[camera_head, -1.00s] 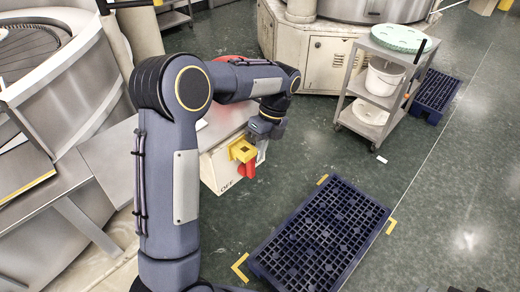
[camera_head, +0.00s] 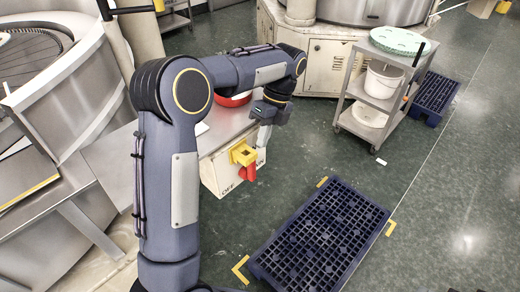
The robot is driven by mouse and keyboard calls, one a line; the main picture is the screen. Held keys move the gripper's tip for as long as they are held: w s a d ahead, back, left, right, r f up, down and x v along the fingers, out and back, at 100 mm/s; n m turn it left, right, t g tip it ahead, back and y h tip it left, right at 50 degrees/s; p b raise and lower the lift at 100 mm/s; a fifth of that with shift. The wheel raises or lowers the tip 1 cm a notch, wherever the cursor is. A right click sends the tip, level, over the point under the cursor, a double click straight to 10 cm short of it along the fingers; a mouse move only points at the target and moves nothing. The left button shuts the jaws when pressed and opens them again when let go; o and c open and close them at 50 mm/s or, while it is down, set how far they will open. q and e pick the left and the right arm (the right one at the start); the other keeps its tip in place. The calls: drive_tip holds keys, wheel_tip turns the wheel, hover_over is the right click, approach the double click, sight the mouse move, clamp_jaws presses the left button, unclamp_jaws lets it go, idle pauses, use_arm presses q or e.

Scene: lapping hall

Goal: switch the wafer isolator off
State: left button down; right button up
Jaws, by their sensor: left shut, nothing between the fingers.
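The wafer isolator is a pale box (camera_head: 219,171) with a yellow block (camera_head: 243,153) and a red handle (camera_head: 248,173) on its front face. The red handle sits just below the yellow block, and the word OFF is printed to its lower left. My left gripper (camera_head: 263,138) is shut and empty. In the picture its fingers point down, just right of and above the yellow block, and they look apart from the red handle. Whether they touch the box cannot be told. My right gripper is not in view.
A red bowl (camera_head: 236,99), partly hidden by my left forearm, is on the metal top behind the isolator. A dark blue grated pallet (camera_head: 322,235) lies on the floor at front right. A metal cart (camera_head: 372,120) with white buckets stands further back. Green floor between them is clear.

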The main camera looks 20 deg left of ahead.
use_arm(q)
drive_tip(key=shift+v, duration=1.15)
